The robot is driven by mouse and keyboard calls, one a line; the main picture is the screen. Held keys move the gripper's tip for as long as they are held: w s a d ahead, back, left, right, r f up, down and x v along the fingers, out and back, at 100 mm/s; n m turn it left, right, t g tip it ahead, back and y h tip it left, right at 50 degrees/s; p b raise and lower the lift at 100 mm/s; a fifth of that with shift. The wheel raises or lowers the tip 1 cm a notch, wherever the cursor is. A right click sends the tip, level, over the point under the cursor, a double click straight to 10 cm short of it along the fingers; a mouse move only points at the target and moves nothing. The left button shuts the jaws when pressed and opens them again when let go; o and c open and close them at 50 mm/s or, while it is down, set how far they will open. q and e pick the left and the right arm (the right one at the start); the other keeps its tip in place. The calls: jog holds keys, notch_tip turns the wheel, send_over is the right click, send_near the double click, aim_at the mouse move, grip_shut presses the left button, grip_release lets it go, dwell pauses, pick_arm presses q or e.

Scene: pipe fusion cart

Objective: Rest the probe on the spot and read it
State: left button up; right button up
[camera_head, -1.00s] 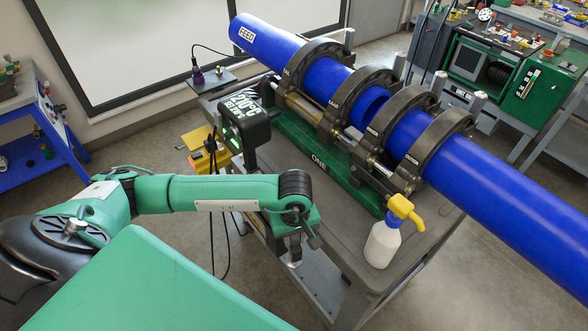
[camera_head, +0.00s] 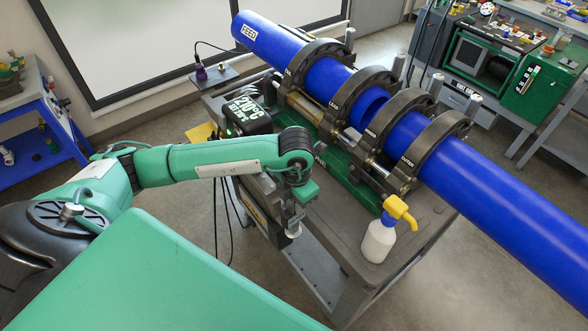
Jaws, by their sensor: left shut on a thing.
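A purple probe-like tool (camera_head: 201,73) with a thin black cable stands on a small grey shelf (camera_head: 228,76) at the cart's far left end. My left gripper (camera_head: 291,225) is low beside the cart's near-left edge. It is shut on the heater, whose black box (camera_head: 246,113) reads 210°C and shows behind my forearm; the grip itself is mostly hidden. A dark grey part with yellow marking (camera_head: 256,207) shows below my forearm. The spot is not distinguishable. My right gripper is not in view.
Blue pipes (camera_head: 490,195) lie in several dark clamps (camera_head: 434,150) over the green bed. A white spray bottle with a yellow head (camera_head: 379,238) stands on the cart's near corner (camera_head: 420,240). Black cables (camera_head: 229,200) hang at the cart's left. Benches stand behind right and at left.

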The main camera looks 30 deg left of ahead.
pick_arm(q)
notch_tip(320, 180, up, 8)
jog(key=w+a+n+p, duration=0.1)
jog(key=w+n+p, duration=0.1)
jog(key=n, duration=1.5)
jog(key=shift+a+f+n+p, duration=0.15)
jog(key=shift+a+n+p, duration=0.15)
jog(key=shift+p, duration=0.4)
jog(key=w+a+f+b, duration=0.2)
jog(key=w+a+b, duration=0.2)
jog(key=a, duration=0.5)
jog(key=shift+a+b, duration=0.3)
jog(key=shift+b, duration=0.7)
jog(key=shift+f, duration=0.1)
jog(key=shift+f+b, duration=0.45)
jog(key=shift+f, duration=0.15)
jog(key=shift+s+d+f, duration=0.1)
jog(key=shift+f, duration=0.05)
dwell(2.0)
